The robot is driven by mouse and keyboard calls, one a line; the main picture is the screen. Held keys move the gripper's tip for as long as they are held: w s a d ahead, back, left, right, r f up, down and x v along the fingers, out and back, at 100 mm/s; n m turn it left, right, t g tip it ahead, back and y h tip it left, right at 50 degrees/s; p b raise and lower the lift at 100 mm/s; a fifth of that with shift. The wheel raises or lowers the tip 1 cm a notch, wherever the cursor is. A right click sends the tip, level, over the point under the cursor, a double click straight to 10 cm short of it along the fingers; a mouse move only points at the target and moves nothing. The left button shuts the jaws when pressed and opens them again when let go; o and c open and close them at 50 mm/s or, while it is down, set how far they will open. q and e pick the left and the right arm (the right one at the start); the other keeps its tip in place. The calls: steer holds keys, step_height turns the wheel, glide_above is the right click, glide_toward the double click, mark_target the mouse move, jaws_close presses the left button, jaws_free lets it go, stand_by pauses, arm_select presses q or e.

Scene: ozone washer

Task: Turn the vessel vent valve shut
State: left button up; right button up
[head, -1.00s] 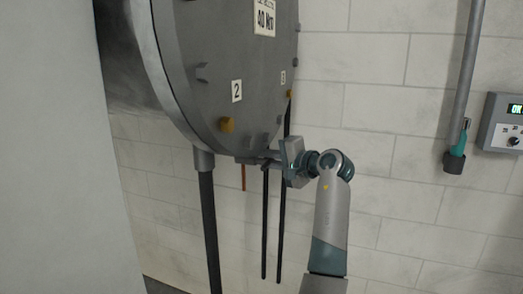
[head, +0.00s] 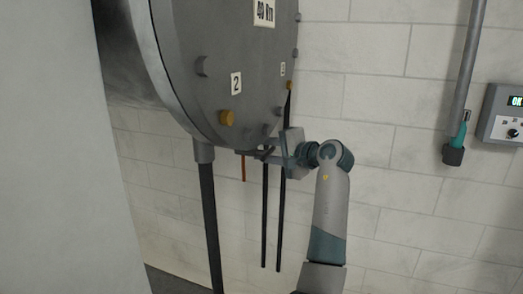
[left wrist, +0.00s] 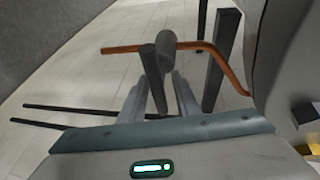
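The grey vessel (head: 180,60) hangs at the upper left of the head view. A thin orange pipe (head: 243,168) shows below its underside. In the left wrist view the orange pipe (left wrist: 215,60) runs through a grey cylindrical fitting (left wrist: 166,45), and a dark grey lever-like bar (left wrist: 153,78) points toward me. My left gripper (head: 262,154) is at the vessel's underside. In the left wrist view its two fingers (left wrist: 158,95) stand apart, one on each side of the bar. I cannot tell whether either finger touches it. My right gripper is not in view.
A thick dark leg (head: 209,215) and thin black rods (head: 265,215) hang down near the gripper. Orange knobs (head: 226,118) stick out of the vessel face. A control box (head: 503,115) and a grey pipe (head: 467,70) are on the right wall. The floor below is clear.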

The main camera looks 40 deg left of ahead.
arm_select(q)
steer(key=b+v, duration=0.3)
steer(key=v, duration=0.9)
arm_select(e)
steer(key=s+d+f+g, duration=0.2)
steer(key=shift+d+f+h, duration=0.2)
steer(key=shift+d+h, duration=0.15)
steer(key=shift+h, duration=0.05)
arm_select(q)
steer(key=shift+f, duration=0.1)
